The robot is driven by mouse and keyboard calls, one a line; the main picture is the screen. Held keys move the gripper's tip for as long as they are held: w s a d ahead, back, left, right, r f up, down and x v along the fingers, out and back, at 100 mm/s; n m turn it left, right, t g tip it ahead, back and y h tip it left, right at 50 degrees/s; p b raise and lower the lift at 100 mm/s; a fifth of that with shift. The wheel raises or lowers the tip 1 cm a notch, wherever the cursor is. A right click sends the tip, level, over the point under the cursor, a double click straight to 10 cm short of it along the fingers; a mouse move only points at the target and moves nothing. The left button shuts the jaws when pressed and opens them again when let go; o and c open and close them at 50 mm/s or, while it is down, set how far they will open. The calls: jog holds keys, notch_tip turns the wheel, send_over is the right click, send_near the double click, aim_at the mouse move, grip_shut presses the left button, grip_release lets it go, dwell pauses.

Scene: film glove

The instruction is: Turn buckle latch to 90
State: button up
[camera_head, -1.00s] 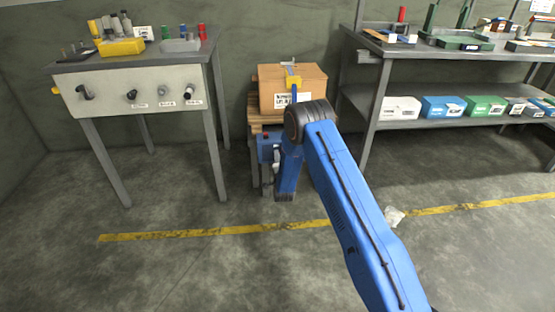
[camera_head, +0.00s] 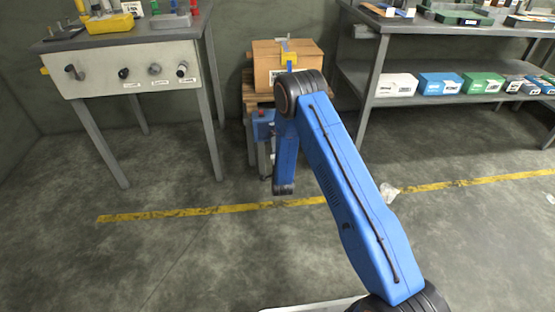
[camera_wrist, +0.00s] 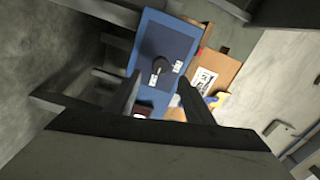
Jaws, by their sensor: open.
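A cardboard box (camera_head: 266,72) with a blue strap and a yellow buckle (camera_head: 288,57) sits on a wooden pallet at the back. A blue panel (camera_wrist: 178,42) with a dark round knob (camera_wrist: 160,66) and small white labels lies ahead of my gripper (camera_wrist: 160,82). The fingers are apart with nothing between them; they look clear of the knob, though depth is hard to judge. In the head view my arm hides the gripper and part of the blue unit (camera_head: 263,124).
A grey table (camera_head: 125,75) with several knobs on its front stands at left. A shelf bench (camera_head: 450,98) with several small boxes stands at right. A yellow line (camera_head: 165,213) crosses the floor. A crumpled white scrap (camera_head: 390,193) lies near it. The floor at left is clear.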

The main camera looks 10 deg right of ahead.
jog(key=s, duration=0.8)
jog(key=shift+s, duration=0.2)
